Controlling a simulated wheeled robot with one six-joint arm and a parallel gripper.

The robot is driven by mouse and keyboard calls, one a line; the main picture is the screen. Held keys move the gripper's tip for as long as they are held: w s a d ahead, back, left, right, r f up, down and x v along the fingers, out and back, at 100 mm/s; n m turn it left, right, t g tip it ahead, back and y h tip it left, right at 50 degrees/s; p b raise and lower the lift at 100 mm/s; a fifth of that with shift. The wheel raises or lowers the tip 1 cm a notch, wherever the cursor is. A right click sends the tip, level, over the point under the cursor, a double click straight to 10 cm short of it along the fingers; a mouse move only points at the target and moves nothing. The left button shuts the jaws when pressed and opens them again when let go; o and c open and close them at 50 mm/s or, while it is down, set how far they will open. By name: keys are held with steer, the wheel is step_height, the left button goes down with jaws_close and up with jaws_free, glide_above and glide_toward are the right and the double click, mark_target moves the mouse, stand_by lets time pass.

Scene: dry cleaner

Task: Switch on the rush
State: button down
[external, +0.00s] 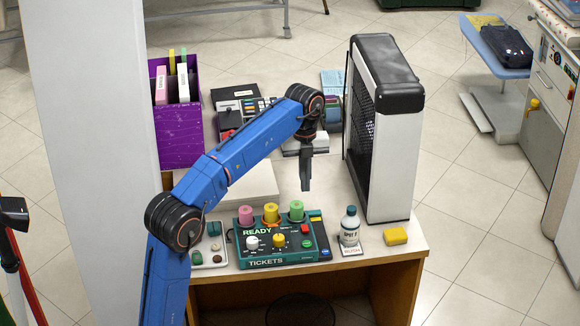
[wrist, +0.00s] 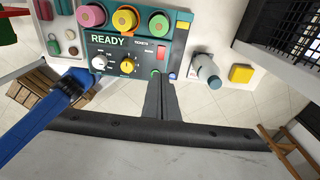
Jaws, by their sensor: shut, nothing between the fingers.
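A dark teal control box (external: 265,255) marked READY and TICKETS sits at the front of the desk. Its face carries a white knob (external: 252,242), a yellow knob (external: 279,240), a red switch (external: 305,229) and a green button (external: 307,243). The red switch also shows in the wrist view (wrist: 161,52). I cannot read which control is labelled rush. My gripper (external: 306,188) is shut and empty, pointing down above the desk behind the box. In the wrist view the fingers (wrist: 160,77) overlap the box's right part near the green button, partly hiding it.
Pink, yellow and green rolls (external: 271,212) stand along the box's back. A bottle (external: 350,228) and a yellow block (external: 395,236) are to its right, a small tray (external: 209,246) to its left. A tall black-and-white unit (external: 392,150) stands at the desk's right.

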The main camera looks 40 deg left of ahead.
mark_target(305, 228)
steer(key=shift+f, duration=0.1)
steer(key=f, duration=0.4)
steer(key=s+f, duration=0.1)
steer(key=f, duration=0.4)
steer(key=d+f, duration=0.1)
steer(key=f, duration=0.3)
steer(key=shift+s+d+f, duration=0.1)
steer(key=shift+s+f, duration=0.05)
steer(key=shift+f, duration=0.2)
steer(key=shift+f, duration=0.2)
steer(key=shift+w+a+r, duration=0.15)
steer(key=shift+w+a, duration=0.35)
steer(key=shift+w, duration=0.05)
stand_by(0.4)
